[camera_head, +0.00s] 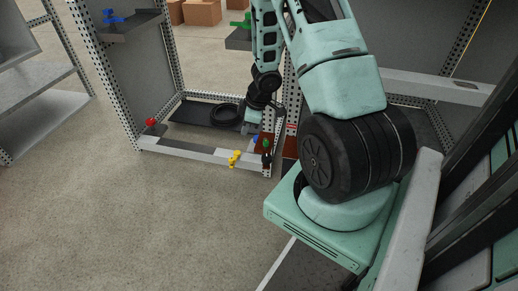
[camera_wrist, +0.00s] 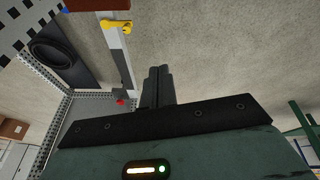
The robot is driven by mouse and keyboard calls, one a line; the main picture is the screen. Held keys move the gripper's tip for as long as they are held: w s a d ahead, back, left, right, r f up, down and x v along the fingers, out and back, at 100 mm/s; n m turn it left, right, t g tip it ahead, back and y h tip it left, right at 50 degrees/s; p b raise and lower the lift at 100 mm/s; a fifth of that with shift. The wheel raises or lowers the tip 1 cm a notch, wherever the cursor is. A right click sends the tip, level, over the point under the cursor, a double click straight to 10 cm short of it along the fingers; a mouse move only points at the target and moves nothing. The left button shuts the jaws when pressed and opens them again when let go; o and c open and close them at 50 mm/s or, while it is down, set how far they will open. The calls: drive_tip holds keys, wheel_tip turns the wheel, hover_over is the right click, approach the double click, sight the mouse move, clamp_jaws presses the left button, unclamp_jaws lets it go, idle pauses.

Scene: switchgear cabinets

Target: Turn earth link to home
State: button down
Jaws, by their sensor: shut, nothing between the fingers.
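I cannot tell for sure which part is the earth link. A yellow handle (camera_head: 234,158) sits on the pale bottom rail of the open cabinet; it also shows at the top of the wrist view (camera_wrist: 117,25). A red knob (camera_head: 151,122) is at the rail's left end and shows small in the wrist view (camera_wrist: 120,102). My gripper (camera_head: 248,130) is low beside the cabinet's right post, partly hidden in the head view. In the wrist view its dark fingers (camera_wrist: 158,72) are together and empty, apart from the yellow handle and the red knob.
A black ring (camera_head: 226,115) lies on a dark mat inside the cabinet. A blue part (camera_head: 113,17) sits on the upper left shelf and a green one (camera_head: 241,20) on another shelf. Perforated posts (camera_head: 122,100) frame the cabinet. The floor in front is clear.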

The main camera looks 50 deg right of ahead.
sight(266, 149)
drive_tip(key=s+d+f+b, duration=0.1)
drive_tip(key=s+f+b, duration=0.1)
drive_tip(key=f+b, duration=0.2)
drive_tip(key=s+d+f+b, duration=0.1)
drive_tip(key=s+f+b, duration=0.1)
drive_tip(key=f+b, duration=0.2)
wheel_tip(266, 149, down, 4)
drive_tip(key=shift+d+r+y, duration=0.25)
drive_tip(key=shift+d+y, duration=0.1)
drive_tip(key=shift+y, duration=0.05)
drive_tip(key=shift+s, duration=0.15)
drive_tip(key=shift+s+d+r+n+g+p, duration=0.1)
drive_tip(key=shift+s+n+g+p, duration=0.1)
drive_tip(key=shift+n+g+p, duration=0.3)
